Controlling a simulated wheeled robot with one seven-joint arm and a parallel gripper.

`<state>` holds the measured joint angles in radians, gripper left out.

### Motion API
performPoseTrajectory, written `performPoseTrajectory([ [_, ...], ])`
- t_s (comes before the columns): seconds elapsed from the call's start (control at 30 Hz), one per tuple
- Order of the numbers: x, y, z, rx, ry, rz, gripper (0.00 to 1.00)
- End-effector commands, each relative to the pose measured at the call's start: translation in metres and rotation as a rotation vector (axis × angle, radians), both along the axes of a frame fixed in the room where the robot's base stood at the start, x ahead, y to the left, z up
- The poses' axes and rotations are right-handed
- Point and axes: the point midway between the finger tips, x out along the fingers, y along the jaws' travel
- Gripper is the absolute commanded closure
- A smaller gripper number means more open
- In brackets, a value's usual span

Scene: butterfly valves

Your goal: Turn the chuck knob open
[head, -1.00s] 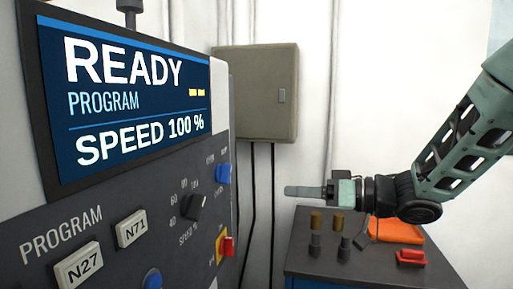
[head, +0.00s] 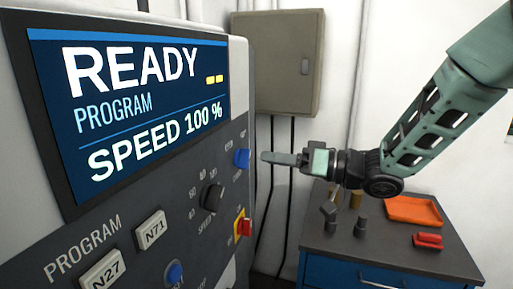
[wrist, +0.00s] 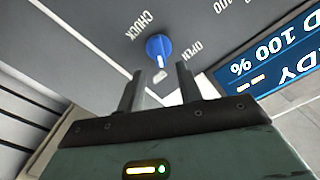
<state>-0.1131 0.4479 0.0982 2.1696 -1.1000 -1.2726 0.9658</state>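The chuck knob is a blue knob (head: 242,158) at the right edge of the grey control panel in the head view. In the wrist view the blue knob (wrist: 158,47) lies between the words CHUCK and OPEN, with a white mark on it. My gripper (head: 264,157) is just right of the knob in the head view, fingers pointing at the panel. In the wrist view my gripper (wrist: 158,70) is open, its two fingers apart with nothing between them. The knob is just beyond the fingertips, roughly centred on the gap. I see no contact.
A black speed knob (head: 211,197) and a red-and-yellow switch (head: 242,227) sit below the chuck knob. The screen (head: 145,110) reads READY, SPEED 100 %. A dark-topped cabinet (head: 390,252) with small parts, a red item (head: 428,240) and an orange tray (head: 412,211) stands right.

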Motion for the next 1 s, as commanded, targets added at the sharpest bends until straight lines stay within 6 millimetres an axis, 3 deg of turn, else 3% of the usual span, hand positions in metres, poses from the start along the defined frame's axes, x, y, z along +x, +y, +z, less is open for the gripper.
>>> performPoseTrajectory([
  [0.1,0.006,0.021,0.003,0.0,0.002,0.004,0.65],
  [0.3,0.014,0.04,0.002,0.0,0.0,0.001,0.65],
  [0.67,0.016,0.044,0.0,0.001,0.0,-0.001,0.65],
  [0.8,0.016,0.044,0.0,0.001,0.0,-0.001,1.0],
  [1.0,0.016,0.044,0.0,0.0,-0.002,0.0,1.0],
])
